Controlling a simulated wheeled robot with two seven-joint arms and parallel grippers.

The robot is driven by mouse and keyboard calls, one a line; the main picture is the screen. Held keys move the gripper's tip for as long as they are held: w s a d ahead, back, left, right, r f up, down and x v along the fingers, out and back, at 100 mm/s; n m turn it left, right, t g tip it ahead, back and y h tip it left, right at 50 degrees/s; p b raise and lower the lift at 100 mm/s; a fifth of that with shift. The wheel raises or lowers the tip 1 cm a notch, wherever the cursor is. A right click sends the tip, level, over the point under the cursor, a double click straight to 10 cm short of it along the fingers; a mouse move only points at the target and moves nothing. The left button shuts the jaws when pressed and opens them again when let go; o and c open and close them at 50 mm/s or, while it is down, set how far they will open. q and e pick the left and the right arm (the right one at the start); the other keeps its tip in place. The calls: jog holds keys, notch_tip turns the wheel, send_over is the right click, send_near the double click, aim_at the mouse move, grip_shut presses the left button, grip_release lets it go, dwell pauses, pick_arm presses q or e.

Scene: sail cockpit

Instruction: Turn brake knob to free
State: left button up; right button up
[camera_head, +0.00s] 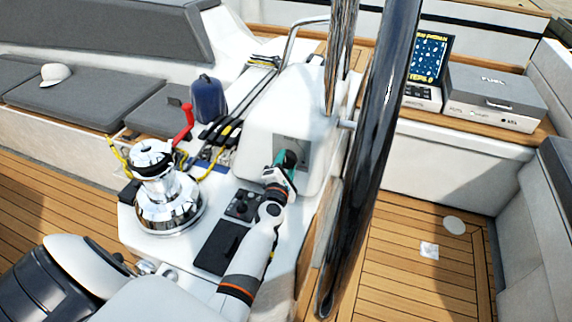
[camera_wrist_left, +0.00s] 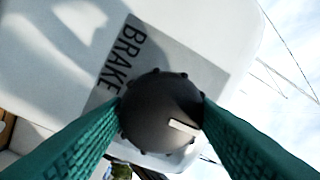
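The brake knob (camera_wrist_left: 150,105) is a dark round knob with a ribbed rim and a pale pointer mark. It sits on a grey plate (camera_wrist_left: 195,68) lettered BRAKE. In the left wrist view the pointer mark lies toward the lower right of the knob. My left gripper (camera_head: 284,166) is at the plate on the white pedestal (camera_head: 265,125) in the head view. Its two green fingers lie against opposite sides of the knob, with nothing else between them. Other words on the plate are hidden or out of frame. My right gripper is not in view.
The large dark wheel (camera_head: 372,160) stands just right of the pedestal. A chrome winch (camera_head: 168,205) with a red handle (camera_head: 186,122) and a blue bag (camera_head: 208,98) are to the left. A grey fuel box (camera_head: 495,95) sits at the back right.

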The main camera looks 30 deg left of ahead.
pick_arm(q)
jog(key=o, duration=0.4)
jog(key=shift+o, duration=0.2)
jog(key=shift+s, duration=0.1)
jog(key=p+v, duration=0.1)
jog(key=v, duration=1.1)
